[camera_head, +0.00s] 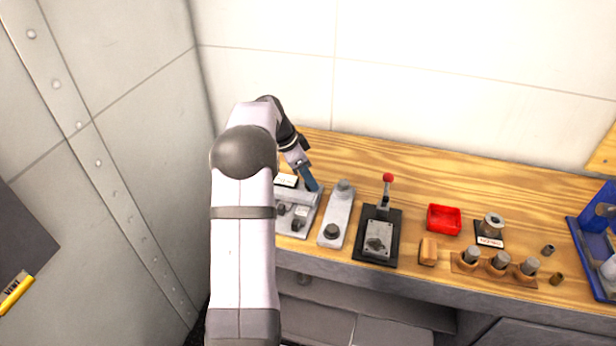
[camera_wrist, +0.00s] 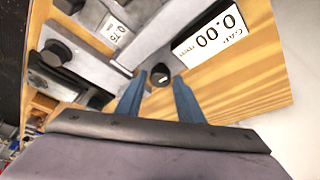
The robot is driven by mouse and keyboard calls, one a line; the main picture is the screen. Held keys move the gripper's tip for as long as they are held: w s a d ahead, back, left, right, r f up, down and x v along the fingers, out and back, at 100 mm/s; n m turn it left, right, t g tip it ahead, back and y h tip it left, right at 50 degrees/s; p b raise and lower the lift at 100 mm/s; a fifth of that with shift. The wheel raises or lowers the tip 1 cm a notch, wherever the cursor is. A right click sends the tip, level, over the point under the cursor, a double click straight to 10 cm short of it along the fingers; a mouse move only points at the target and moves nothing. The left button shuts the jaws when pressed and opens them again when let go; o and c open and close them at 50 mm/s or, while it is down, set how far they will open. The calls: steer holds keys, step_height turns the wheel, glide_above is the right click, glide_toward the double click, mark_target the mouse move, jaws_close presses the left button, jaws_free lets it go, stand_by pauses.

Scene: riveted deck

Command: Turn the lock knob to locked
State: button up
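A grey gauge-like fixture (camera_head: 315,196) with dark knobs stands at the left end of the wooden bench, partly hidden by my arm. In the wrist view its grey bars (camera_wrist: 170,38) run beside a white "CAP 0.00" label. A small round black knob (camera_wrist: 160,74) sits by the bars. It may be the lock knob; its locked or unlocked marking is not readable. My gripper (camera_wrist: 158,88) has its two blue fingers apart, one on each side of this knob in the picture; contact cannot be told. In the head view my gripper (camera_head: 312,187) is low over the fixture.
Right of the fixture stand a grey plate (camera_head: 335,218) with two knobs, a red-tipped lever box (camera_head: 364,247), a red tray (camera_head: 443,220), a wooden block (camera_head: 428,252) and a holder with several cylinders (camera_head: 466,266). A blue rack (camera_head: 583,240) is far right. Walls stand behind and left.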

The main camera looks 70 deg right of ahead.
steer(key=shift+r, duration=0.1)
steer(key=b+v, duration=0.1)
steer(key=v, duration=0.6)
steer(key=shift+w, duration=0.1)
stand_by(0.3)
